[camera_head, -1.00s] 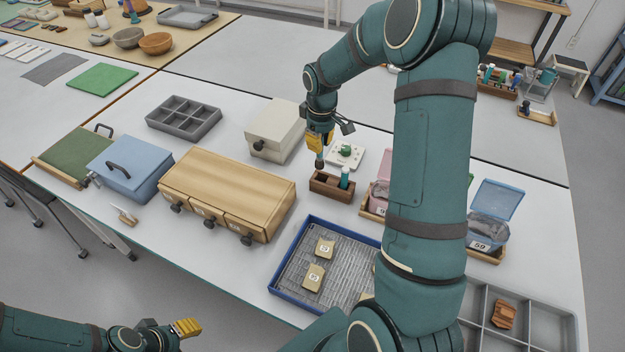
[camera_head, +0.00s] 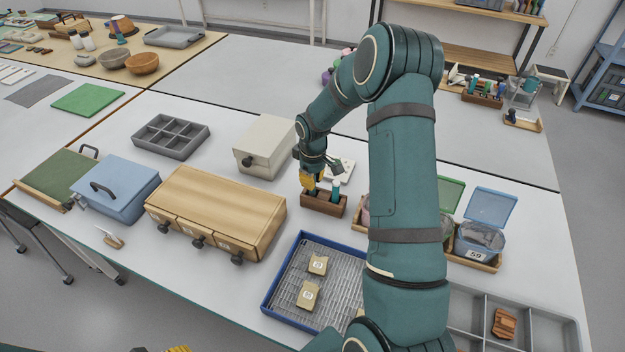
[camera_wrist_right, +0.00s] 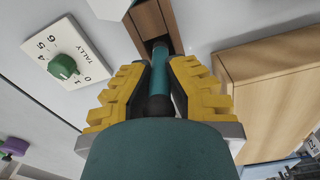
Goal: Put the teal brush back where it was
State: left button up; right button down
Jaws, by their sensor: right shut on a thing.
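My right gripper (camera_head: 308,183) is lowered at the left part of the small wooden holder (camera_head: 322,204). In the right wrist view its yellow fingers (camera_wrist_right: 160,80) are shut on the teal brush (camera_wrist_right: 160,66), whose handle runs between them toward the dark opening of the holder (camera_wrist_right: 150,22). The brush's lower end is hidden, so I cannot tell how deep it sits. Only a yellow bit of my left gripper (camera_head: 180,349) shows at the bottom edge.
A white tally plate with a green knob (camera_wrist_right: 63,66) lies close by. The wooden drawer box (camera_head: 215,213) is left of the holder, the cream box (camera_head: 268,150) behind left. A blue-rimmed tray (camera_head: 270,290) lies in front, and lidded bins (camera_head: 480,240) stand right.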

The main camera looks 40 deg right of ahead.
jog(key=shift+f, duration=0.1)
jog(key=c, duration=1.1)
grip_release()
jog(key=shift+c, duration=0.2)
jog(key=shift+r, duration=0.45)
jog(key=r+p, duration=0.1)
jog(key=r, duration=0.4)
jog(key=r+p, duration=0.1)
jog(key=r, duration=0.5)
jog(key=shift+s+a+r, duration=0.1)
jog(key=shift+s+r, duration=0.1)
jog(key=shift+r, duration=0.05)
